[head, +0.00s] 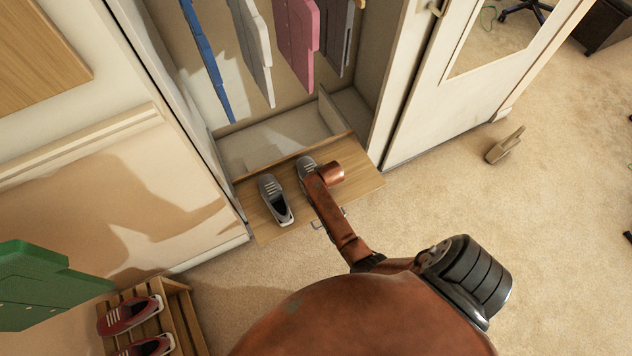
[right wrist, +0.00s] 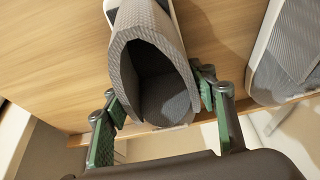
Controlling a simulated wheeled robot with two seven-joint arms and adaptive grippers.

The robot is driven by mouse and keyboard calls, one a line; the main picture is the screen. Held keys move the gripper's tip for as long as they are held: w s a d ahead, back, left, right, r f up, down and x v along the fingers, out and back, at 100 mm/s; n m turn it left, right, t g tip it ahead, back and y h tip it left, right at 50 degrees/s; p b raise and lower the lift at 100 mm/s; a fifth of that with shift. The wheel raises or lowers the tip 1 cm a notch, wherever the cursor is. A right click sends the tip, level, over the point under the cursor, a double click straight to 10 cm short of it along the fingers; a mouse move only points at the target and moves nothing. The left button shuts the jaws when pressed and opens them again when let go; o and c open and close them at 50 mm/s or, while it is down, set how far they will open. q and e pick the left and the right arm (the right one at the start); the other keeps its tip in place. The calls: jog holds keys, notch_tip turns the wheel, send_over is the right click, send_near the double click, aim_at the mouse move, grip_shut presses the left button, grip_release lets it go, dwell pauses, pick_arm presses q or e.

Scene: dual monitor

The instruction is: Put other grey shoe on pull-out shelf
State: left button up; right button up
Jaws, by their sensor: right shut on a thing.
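One grey shoe (head: 306,165) is on the wooden pull-out shelf (head: 358,186), partly hidden by my right arm. In the right wrist view this shoe (right wrist: 160,45) shows its open heel end, with green-padded fingers on both sides. My right gripper (right wrist: 158,98) is shut on it at the heel; in the head view the wrist hides most of the gripper. The shoe is at the shelf surface; whether it rests fully on it I cannot tell. The other grey shoe (head: 275,200) stands on the shelf to the left, apart from it. My left gripper is not in view.
Clothes (head: 296,40) hang in the open wardrobe above the shelf. A mirrored door (head: 465,85) is on the right. A wooden rack (head: 187,318) with dark red shoes (head: 130,315) is at bottom left, beneath a green object (head: 45,290). Carpet right of the shelf is mostly clear.

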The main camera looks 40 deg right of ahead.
jog(key=shift+f, duration=0.1)
jog(key=o, duration=1.4)
jog(key=shift+r, duration=0.25)
jog(key=p+v, duration=0.2)
jog(key=v, duration=0.1)
jog(key=shift+r, duration=0.2)
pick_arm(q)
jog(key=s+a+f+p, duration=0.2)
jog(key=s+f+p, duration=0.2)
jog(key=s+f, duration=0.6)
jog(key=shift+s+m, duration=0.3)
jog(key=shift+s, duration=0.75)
pick_arm(e)
jog(key=shift+v, duration=4.2)
jog(key=shift+s, duration=0.1)
